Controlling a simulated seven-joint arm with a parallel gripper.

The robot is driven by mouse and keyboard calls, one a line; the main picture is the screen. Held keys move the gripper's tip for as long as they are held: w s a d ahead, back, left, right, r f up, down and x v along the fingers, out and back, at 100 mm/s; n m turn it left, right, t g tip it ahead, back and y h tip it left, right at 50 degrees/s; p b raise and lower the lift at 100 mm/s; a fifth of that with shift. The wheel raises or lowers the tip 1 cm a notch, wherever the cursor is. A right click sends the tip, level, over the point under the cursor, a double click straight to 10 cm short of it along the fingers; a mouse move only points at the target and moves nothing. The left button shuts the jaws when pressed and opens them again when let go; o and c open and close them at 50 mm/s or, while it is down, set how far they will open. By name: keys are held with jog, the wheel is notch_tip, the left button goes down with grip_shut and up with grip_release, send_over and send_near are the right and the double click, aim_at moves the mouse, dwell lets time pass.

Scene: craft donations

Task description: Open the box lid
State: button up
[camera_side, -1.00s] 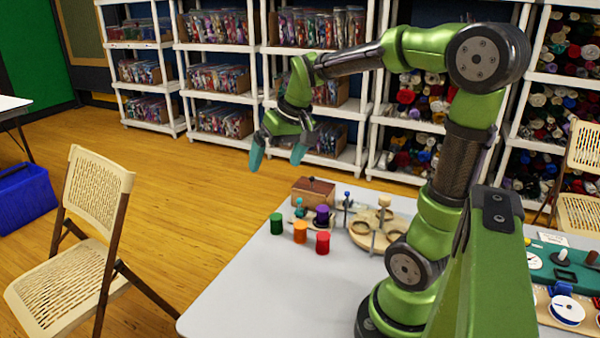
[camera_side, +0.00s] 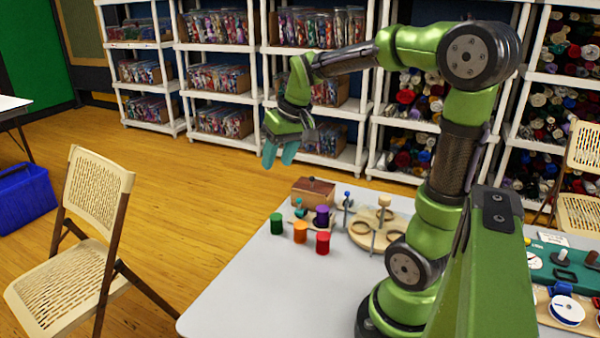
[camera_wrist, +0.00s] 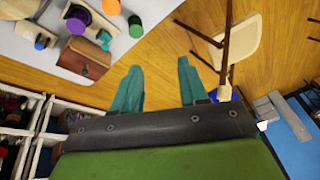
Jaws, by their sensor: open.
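The small brown wooden box (camera_side: 314,192) stands at the far edge of the table, with its darker brown lid (camera_side: 313,184) down on it and a small dark knob on top. The box also shows in the wrist view (camera_wrist: 84,59), at the left. My gripper (camera_side: 279,154) is raised above and to the left of the box in the side view, apart from it. In the wrist view its teal fingers (camera_wrist: 158,84) are apart with nothing between them, over the floor beyond the table edge.
Green (camera_side: 276,223), orange (camera_side: 300,232), red (camera_side: 323,242) and purple (camera_side: 321,215) cylinders stand in front of the box. A round wooden piece with rings (camera_side: 376,229) is to its right. The grey table (camera_side: 240,300) is clear at front left. A folding chair (camera_side: 90,235) stands left.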

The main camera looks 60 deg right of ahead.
jog(key=w+d+f+n+g, duration=0.1)
jog(key=w+d+g, duration=0.1)
jog(key=d, duration=0.9)
jog(key=n+g, duration=0.1)
jog(key=n, duration=0.2)
send_over(312, 178)
jog(key=f, duration=0.2)
notch_tip(312, 178, up, 2)
jog(key=n, duration=0.4)
jog(key=shift+g, duration=0.4)
jog(key=f, duration=1.6)
jog(key=shift+w+d, duration=0.15)
jog(key=shift+d, duration=0.2)
grip_shut()
